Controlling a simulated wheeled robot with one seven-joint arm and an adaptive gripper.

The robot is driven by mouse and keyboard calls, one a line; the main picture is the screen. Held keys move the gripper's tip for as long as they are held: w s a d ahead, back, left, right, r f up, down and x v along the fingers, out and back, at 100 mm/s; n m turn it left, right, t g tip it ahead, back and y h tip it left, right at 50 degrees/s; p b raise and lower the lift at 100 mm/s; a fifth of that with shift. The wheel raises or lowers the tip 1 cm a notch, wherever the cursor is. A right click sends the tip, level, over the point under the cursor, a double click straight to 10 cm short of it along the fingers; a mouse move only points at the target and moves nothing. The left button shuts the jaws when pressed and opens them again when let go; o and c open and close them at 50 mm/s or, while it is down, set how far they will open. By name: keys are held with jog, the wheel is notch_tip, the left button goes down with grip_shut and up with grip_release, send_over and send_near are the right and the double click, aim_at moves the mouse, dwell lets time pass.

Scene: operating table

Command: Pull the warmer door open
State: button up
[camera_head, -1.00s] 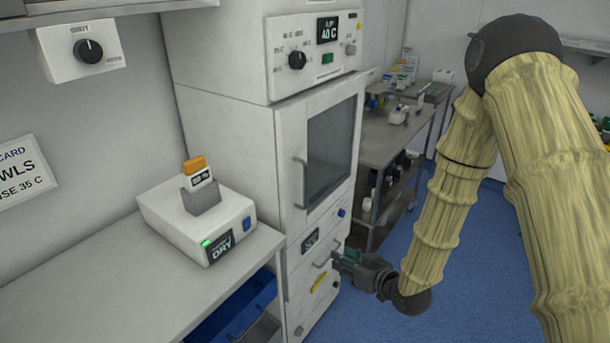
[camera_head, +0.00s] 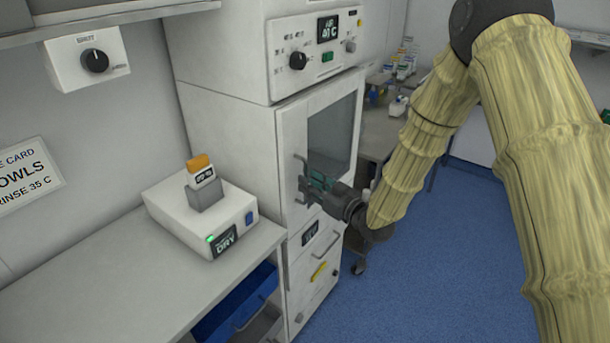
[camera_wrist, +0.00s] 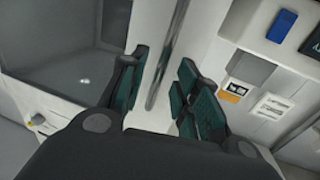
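The warmer (camera_head: 218,140) is a tall white cabinet with a 40 C display. Its door (camera_head: 290,145) has a dark window (camera_head: 331,133) and looks closed. The vertical bar handle (camera_head: 299,172) is on the door's left side. My gripper (camera_head: 310,182) is at the handle's height, in front of the door, and partly hides the handle's lower part. In the wrist view, my gripper (camera_wrist: 158,88) is open, with its green-padded fingers apart and the metal handle (camera_wrist: 168,60) running between them. I cannot tell whether a finger touches the handle.
A counter (camera_head: 120,290) with a white dryer box (camera_head: 195,222) stands left of the warmer. Drawers (camera_head: 318,270) with handles sit below the door. A steel cart (camera_head: 378,135) stands behind at right. Blue floor (camera_head: 450,260) is clear in front.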

jog(key=shift+p+x, duration=0.3)
jog(key=shift+x, duration=1.1)
grip_shut()
